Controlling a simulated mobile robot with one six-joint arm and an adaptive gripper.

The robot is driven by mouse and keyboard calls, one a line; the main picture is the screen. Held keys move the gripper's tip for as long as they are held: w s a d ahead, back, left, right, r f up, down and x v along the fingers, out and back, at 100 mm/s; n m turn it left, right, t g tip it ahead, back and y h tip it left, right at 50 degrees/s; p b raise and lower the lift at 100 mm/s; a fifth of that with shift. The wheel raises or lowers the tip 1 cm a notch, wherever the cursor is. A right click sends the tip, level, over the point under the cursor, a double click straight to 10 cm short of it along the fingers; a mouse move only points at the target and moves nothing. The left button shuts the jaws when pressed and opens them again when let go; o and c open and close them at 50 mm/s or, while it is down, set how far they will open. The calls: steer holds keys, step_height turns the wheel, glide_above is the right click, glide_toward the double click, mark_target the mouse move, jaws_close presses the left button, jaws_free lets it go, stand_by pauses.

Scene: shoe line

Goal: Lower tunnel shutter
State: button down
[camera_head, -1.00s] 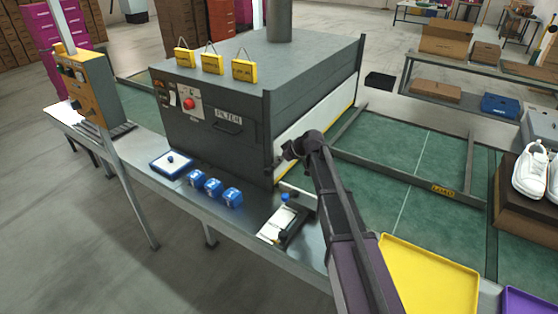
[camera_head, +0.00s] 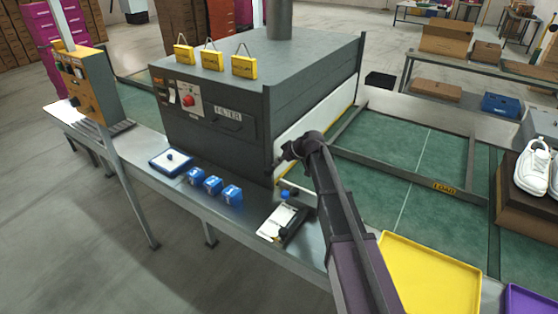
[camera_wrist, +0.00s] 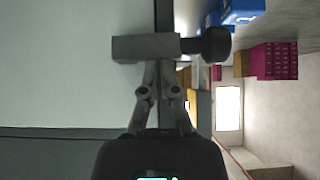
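The tunnel (camera_head: 212,131) is a dark grey box labelled FILTER on the steel bench. The pale shutter panel (camera_head: 318,124) covers its right-hand end, and its lower edge is partly hidden by my arm. My gripper (camera_head: 284,158) is at the near corner of that end, small and dark in the head view. In the wrist view, my gripper's two fingers (camera_wrist: 158,72) are close together and look shut. Their tips meet a grey bar (camera_wrist: 145,47) with a black knob (camera_wrist: 208,45) on its right end. The bar hides the tips. The pale panel also fills the wrist view's left (camera_wrist: 60,65).
A yellow tray (camera_head: 425,275) is at lower right. Yellow tags (camera_head: 212,60) stand on the tunnel. The green conveyor (camera_head: 390,190) is mostly clear.

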mark_target(273, 153)
steer(key=shift+r+p, duration=2.2)
steer(key=shift+r, duration=0.05)
steer(key=p+v, duration=0.6)
steer(key=v, duration=0.3)
steer(key=shift+d+p, duration=0.3)
steer(key=shift+s+r, duration=0.1)
steer(key=shift+s, duration=0.1)
steer(key=s+d+f+m+g+h, duration=0.1)
steer(key=s+d+m, duration=0.3)
steer(key=s, duration=0.5)
steer(key=s+d+f+m+g+h, duration=0.2)
steer(key=s+d+m+h, duration=0.2)
steer(key=s, duration=0.5)
steer(key=s+d+f+m+g+h, duration=0.1)
steer(key=s+d+f+m+h, duration=0.1)
steer(key=s+d+m, duration=0.2)
steer(key=s+d, duration=0.3)
steer(key=s, duration=0.2)
steer(key=shift+s+d+f+g+h, duration=0.25)
steer(key=shift+s+d+g+h, duration=0.05)
steer(key=shift+d+h, duration=0.1)
